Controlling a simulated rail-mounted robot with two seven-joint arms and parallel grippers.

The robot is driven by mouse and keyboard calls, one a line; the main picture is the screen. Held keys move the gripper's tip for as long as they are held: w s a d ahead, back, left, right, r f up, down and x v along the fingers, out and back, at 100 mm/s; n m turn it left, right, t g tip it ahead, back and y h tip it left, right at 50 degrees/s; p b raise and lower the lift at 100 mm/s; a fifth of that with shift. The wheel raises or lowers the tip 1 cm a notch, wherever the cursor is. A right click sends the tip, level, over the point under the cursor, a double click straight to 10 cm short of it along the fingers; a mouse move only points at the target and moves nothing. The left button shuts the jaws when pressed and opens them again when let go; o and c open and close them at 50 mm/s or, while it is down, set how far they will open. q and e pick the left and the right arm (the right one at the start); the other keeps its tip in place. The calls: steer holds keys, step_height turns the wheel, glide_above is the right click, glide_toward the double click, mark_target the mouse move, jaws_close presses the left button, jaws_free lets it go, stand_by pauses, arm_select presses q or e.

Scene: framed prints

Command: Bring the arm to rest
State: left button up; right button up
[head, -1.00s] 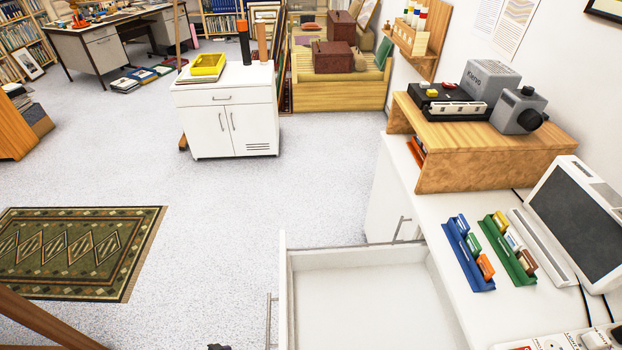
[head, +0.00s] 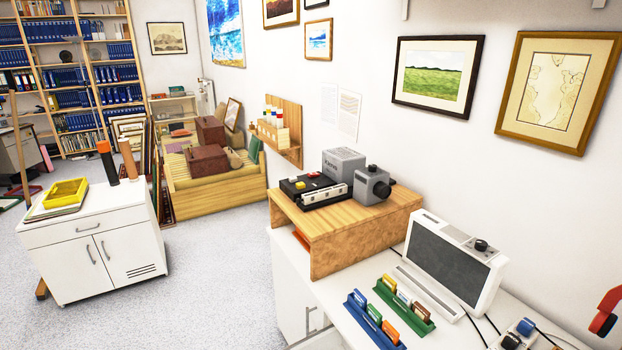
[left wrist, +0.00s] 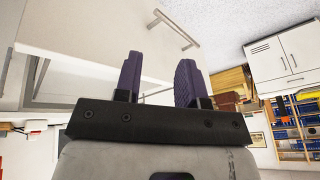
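My left gripper (left wrist: 158,62) shows in the left wrist view with its two dark purple fingers apart and nothing between them. Neither of my grippers shows in the head view now. My right gripper is out of view.
The white counter (head: 350,335) holds a wooden riser (head: 345,235), a grey-screened device (head: 450,265), a blue rack (head: 365,325) and a green rack (head: 395,300). A white cabinet (head: 95,250) stands at left. Grey floor (head: 210,270) is clear between them.

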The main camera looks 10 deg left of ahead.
arm_select(q)
steer(key=s+d+r+n+g+p, duration=0.1)
steer(key=s+d+r+n+p, duration=0.1)
steer(key=s+r+p, duration=0.25)
step_height(320, 180, up, 36)
steer(key=p, duration=3.6)
steer(key=shift+d+r+h, duration=0.15)
steer(key=shift+r+h, duration=0.1)
steer(key=shift+h, duration=0.15)
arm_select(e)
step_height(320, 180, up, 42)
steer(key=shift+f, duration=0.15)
arm_select(q)
steer(key=shift+w, duration=0.1)
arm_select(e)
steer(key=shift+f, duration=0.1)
